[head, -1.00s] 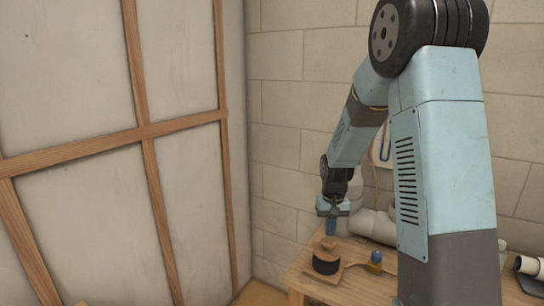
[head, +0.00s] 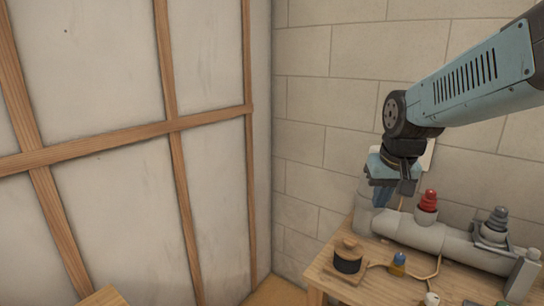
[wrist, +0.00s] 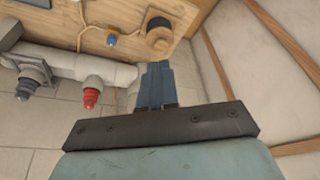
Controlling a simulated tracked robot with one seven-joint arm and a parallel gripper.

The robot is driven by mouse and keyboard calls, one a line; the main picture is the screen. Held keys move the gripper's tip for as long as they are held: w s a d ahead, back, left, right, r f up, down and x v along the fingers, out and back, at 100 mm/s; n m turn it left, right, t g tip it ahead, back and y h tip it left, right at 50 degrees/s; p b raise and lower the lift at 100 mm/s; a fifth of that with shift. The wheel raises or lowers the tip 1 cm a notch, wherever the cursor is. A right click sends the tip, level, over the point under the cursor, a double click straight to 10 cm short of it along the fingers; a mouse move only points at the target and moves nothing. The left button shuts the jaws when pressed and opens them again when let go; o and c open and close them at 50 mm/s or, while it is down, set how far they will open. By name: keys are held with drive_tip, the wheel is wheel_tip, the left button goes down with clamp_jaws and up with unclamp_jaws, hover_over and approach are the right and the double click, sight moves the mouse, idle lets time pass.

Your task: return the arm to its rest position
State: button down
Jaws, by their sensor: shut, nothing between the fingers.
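My gripper (head: 381,193) hangs at the end of my light blue arm, on the right side of the head view, above and behind the wooden bench. In the wrist view its blue fingers (wrist: 155,84) lie together, shut with nothing between them. The fingers point toward the bench, near a black and wooden round object (wrist: 159,36). The gripper appears apart from everything around it.
The wooden bench (head: 330,279) carries a grey pipe (head: 440,240) with a red fitting (head: 428,203) and a grey fitting (head: 494,224). A small blue-topped item (head: 398,262) and a black and wooden round object (head: 347,258) stand in front. A wood-framed wall panel (head: 110,80) fills the left.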

drive_tip(key=s+r+t, duration=0.1)
drive_tip(key=s+r, duration=0.2)
drive_tip(key=s, duration=0.8)
drive_tip(key=shift+a+r+t, duration=0.2)
drive_tip(key=shift+r+t, duration=0.1)
drive_tip(key=shift+t, duration=0.1)
drive_tip(key=w+f+n+g, duration=0.1)
drive_tip(key=w+f, duration=0.2)
drive_tip(key=w, duration=0.4)
drive_tip(key=w+d+f+n+g, duration=0.1)
drive_tip(key=w+f+n+g, duration=0.1)
drive_tip(key=w+f, duration=0.35)
drive_tip(key=w+f+n+g, duration=0.1)
drive_tip(key=w+f, duration=0.1)
drive_tip(key=w, duration=0.7)
drive_tip(key=shift+n+g, duration=0.6)
drive_tip(key=shift+g, duration=0.2)
drive_tip(key=shift+w+d+f, duration=0.15)
drive_tip(key=shift+w+f, duration=0.95)
drive_tip(key=shift+f, duration=1.35)
drive_tip(key=shift+w+d+f, duration=0.1)
drive_tip(key=shift+w+f, duration=1)
drive_tip(key=shift+f, duration=1.3)
drive_tip(key=shift+w+d+f, duration=0.15)
drive_tip(key=shift+w+f, duration=0.95)
drive_tip(key=shift+f, duration=1.35)
drive_tip(key=shift+f, duration=0.1)
